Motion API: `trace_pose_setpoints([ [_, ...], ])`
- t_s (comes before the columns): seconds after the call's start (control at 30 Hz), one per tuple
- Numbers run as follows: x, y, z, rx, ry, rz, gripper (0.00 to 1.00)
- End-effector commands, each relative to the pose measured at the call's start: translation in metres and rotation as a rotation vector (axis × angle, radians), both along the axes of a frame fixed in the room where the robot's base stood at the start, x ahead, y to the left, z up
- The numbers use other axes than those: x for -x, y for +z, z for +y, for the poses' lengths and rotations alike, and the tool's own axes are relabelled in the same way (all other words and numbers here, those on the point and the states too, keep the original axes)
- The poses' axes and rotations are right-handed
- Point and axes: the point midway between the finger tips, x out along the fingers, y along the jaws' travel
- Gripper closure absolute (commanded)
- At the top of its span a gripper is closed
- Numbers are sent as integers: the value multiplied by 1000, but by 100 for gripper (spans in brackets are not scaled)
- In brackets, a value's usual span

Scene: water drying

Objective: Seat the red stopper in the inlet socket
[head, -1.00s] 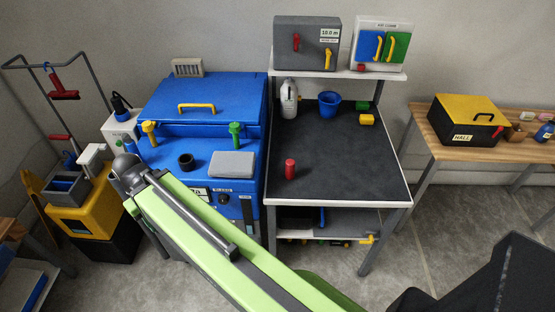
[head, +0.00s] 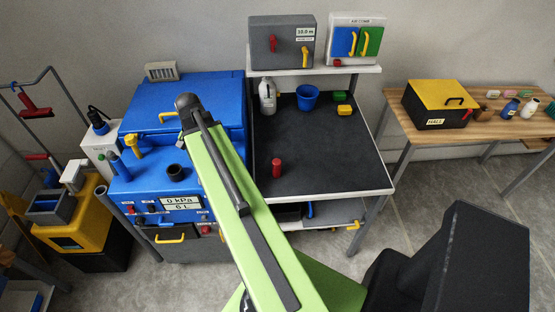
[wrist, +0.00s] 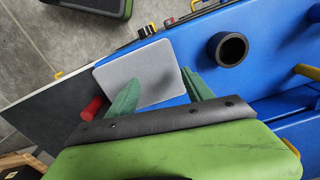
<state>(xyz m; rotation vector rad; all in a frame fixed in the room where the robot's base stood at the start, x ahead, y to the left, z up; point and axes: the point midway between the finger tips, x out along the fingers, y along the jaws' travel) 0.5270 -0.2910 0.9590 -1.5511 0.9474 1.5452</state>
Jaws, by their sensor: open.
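The red stopper (head: 276,168) stands upright on the dark tabletop, right of the blue machine. In the wrist view a red cylinder (wrist: 91,109), likely the stopper, shows left of my gripper's left finger. A black round open socket (head: 175,172) rises from the blue machine's top; I take it for the inlet socket. It also shows in the wrist view (wrist: 228,49), up and right of the fingers, and looks empty. My gripper (wrist: 161,76) is open and empty, its green fingers spread over the grey plate. In the head view my arm hides the gripper.
The grey plate (wrist: 125,68) lies on the blue machine (head: 145,100) near the table edge. A yellow handle (head: 134,146) stands behind the socket.

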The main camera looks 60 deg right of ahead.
Motion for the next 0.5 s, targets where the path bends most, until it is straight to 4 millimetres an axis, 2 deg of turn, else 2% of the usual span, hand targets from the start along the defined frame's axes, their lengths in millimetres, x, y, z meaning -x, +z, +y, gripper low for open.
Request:
trace_pose_setpoints([
  [0.03, 26, 21, -51, -1, -179, 1, 40],
  [0.1, 63, 31, -103, -2, -402, 2, 40],
  [0.2, 114, 42, -159, -3, -664, 3, 40],
  [0.33, 160, 49, -199, -4, -875, 4, 40],
  [0.4, 172, 50, -208, -4, -929, 5, 40],
  [0.5, 177, 50, -211, -4, -955, 5, 40],
])
